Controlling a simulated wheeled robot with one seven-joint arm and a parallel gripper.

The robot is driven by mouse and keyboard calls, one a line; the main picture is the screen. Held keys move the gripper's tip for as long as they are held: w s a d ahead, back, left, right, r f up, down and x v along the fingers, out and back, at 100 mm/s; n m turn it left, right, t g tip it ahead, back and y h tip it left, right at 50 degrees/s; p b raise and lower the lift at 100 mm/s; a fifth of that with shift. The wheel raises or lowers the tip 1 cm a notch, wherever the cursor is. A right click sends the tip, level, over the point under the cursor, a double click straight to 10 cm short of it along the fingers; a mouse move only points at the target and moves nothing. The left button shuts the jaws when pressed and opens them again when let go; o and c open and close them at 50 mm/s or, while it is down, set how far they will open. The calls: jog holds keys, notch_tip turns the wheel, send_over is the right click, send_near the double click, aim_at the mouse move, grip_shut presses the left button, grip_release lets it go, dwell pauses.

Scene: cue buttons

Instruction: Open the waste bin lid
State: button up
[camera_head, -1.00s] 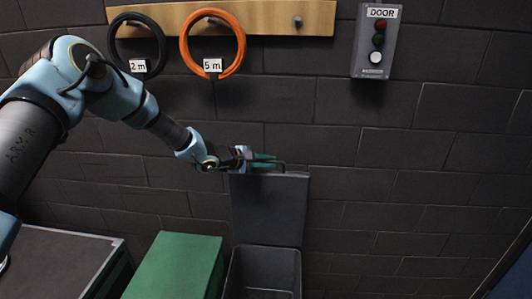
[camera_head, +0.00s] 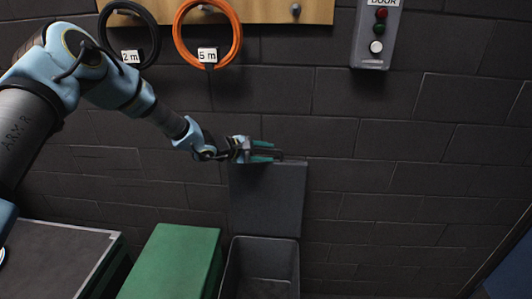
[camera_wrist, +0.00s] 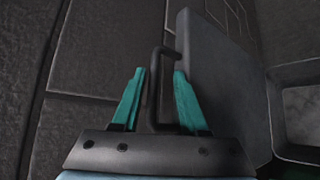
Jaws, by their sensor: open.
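The waste bin (camera_head: 262,275) stands against the dark wall, with its opening uncovered. Its grey lid (camera_head: 268,200) is upright behind the opening, flat toward the wall. In the wrist view the lid (camera_wrist: 217,85) stands right of my gripper, and the bin's opening (camera_wrist: 300,115) shows at the far right. My gripper (camera_head: 274,151) is at the lid's top edge. In the wrist view my gripper (camera_wrist: 158,80) has its teal fingers apart, with the dark bent handle (camera_wrist: 154,95) between them. I cannot tell whether either finger touches the handle.
A green box (camera_head: 172,262) stands left of the bin, with a dark grey-topped case (camera_head: 55,262) beyond it. On the wall hang a black cable coil (camera_head: 128,35), an orange coil (camera_head: 207,32) and a door button panel (camera_head: 377,35).

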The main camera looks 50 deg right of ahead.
jog(key=b+v, duration=0.3)
jog(key=v, duration=0.7)
jog(key=shift+a+r, duration=0.2)
jog(key=shift+a, duration=0.15)
jog(key=shift+w, duration=0.15)
jog(key=w+a+m+t+y+b, duration=0.1)
jog(key=w+a+t+y, duration=0.2)
jog(key=w+a, duration=0.55)
jog(key=w+a+t+y, duration=0.2)
jog(key=w+a+t, duration=0.15)
jog(key=a, duration=0.95)
jog(key=w+a+m+t+y+b, duration=0.1)
jog(key=w+a+t+y, duration=0.15)
jog(key=w+a, duration=0.55)
jog(key=s+a+r+g+y, duration=0.1)
jog(key=s+a+y, duration=0.15)
jog(key=a, duration=0.75)
jog(key=s+a+y, duration=0.2)
jog(key=s+a, duration=0.2)
jog(key=a, duration=0.6)
jog(key=s+a+r+m+g, duration=0.1)
jog(key=s+a+g, duration=0.1)
jog(key=s+a, duration=0.5)
jog(key=shift+s+a, duration=0.4)
jog(key=shift+s, duration=0.8)
